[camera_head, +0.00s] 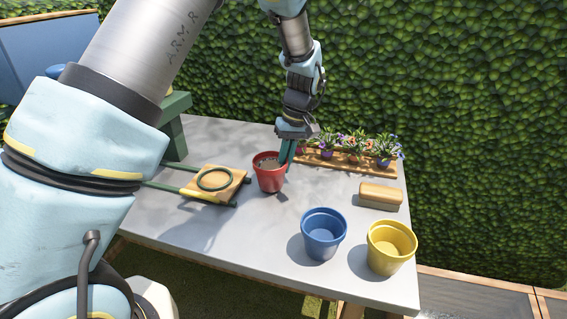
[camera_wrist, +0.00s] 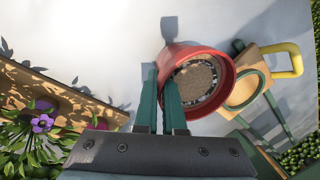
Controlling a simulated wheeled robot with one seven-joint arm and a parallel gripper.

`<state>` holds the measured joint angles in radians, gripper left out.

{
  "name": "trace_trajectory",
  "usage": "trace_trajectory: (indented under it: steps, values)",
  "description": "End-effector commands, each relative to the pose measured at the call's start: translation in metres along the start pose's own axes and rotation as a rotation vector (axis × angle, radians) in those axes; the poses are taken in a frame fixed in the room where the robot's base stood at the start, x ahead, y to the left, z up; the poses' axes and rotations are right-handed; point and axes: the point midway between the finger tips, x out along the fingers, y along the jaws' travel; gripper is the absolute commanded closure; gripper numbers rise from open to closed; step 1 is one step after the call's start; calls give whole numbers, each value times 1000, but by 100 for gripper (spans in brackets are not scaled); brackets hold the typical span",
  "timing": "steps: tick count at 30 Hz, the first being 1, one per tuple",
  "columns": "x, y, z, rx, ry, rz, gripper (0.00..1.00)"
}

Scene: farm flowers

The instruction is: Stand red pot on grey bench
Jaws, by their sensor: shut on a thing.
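The red pot (camera_head: 270,178), filled with brown soil, is upright at the middle of the grey bench (camera_head: 215,235). It also shows in the wrist view (camera_wrist: 222,88), where I look down onto its soil. My gripper (camera_head: 289,160) points down at the pot's right side in the head view. Its two green fingers (camera_wrist: 161,98) are shut on the pot's near rim. The fingertips are partly hidden by the pot wall. I cannot tell whether the pot's base touches the bench or hangs slightly above it.
A wooden tray of flowers (camera_head: 340,162) stands behind, to the right. A tan block (camera_head: 380,196), a blue pot (camera_head: 323,234) and a yellow pot (camera_head: 391,247) stand at the right. A wooden piece with a green ring (camera_head: 214,180) lies left. The bench's front middle is clear.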

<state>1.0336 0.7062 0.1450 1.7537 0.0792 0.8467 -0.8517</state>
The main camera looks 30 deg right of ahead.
Motion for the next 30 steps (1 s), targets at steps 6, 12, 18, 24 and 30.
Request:
trace_trajectory:
  steps: [6, 12, 18, 24, 30]
  values:
    - [6, 2, 0, 0, 1, 1, 100]
    - [10, 2, 0, 0, 1, 1, 100]
    - [9, 2, 0, 0, 1, 1, 72]
    - [9, 2, 0, 0, 1, 1, 64]
    - [4, 1, 0, 0, 2, 2, 64]
